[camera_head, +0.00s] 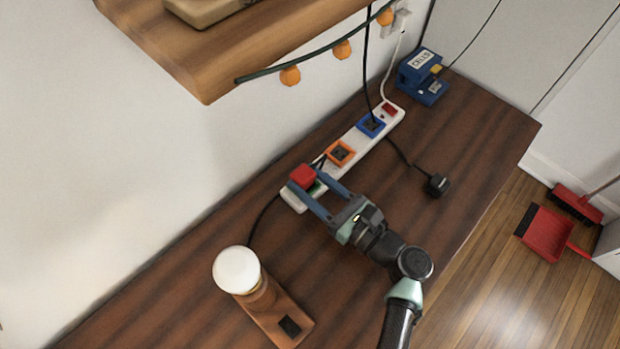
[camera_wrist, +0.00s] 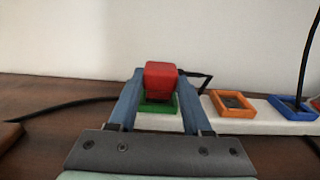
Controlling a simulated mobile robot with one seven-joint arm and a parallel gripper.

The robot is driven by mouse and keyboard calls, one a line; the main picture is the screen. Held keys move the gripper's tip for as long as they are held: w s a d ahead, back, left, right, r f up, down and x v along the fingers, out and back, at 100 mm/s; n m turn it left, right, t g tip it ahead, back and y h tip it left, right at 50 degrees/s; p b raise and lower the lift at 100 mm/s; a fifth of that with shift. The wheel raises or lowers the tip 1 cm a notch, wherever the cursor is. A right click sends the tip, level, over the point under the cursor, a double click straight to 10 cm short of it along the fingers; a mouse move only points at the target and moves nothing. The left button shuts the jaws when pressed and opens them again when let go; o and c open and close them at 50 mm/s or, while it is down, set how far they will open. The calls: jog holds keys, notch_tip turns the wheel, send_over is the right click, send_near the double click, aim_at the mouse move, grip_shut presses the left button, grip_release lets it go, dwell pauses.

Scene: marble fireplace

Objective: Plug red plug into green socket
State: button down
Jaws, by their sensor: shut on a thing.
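The red plug (camera_head: 302,176) is between the fingers of my gripper (camera_head: 308,188), which is shut on it. The wrist view also shows the red plug (camera_wrist: 160,80) between the blue fingers of my gripper (camera_wrist: 159,88). The green socket (camera_wrist: 158,104) is the end socket of the white power strip (camera_head: 292,200). The plug covers most of the green socket, and only its green edge (camera_head: 316,188) shows in the head view. The plug stands upright over the socket. I cannot tell whether its pins are inside or just above it, as its underside is hidden.
The strip also has an orange socket (camera_head: 340,152) and a blue socket (camera_head: 371,125) with a black cord near it. A lamp (camera_head: 238,270) stands at the near left. A black plug (camera_head: 438,185) lies right of the strip. A wooden mantel (camera_head: 205,75) overhangs the upper left.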

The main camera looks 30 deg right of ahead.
jog(key=shift+f+b, duration=0.4)
jog(key=shift+f, duration=0.2)
jog(key=shift+c, duration=1.3)
grip_release()
jog(key=v, duration=1.3)
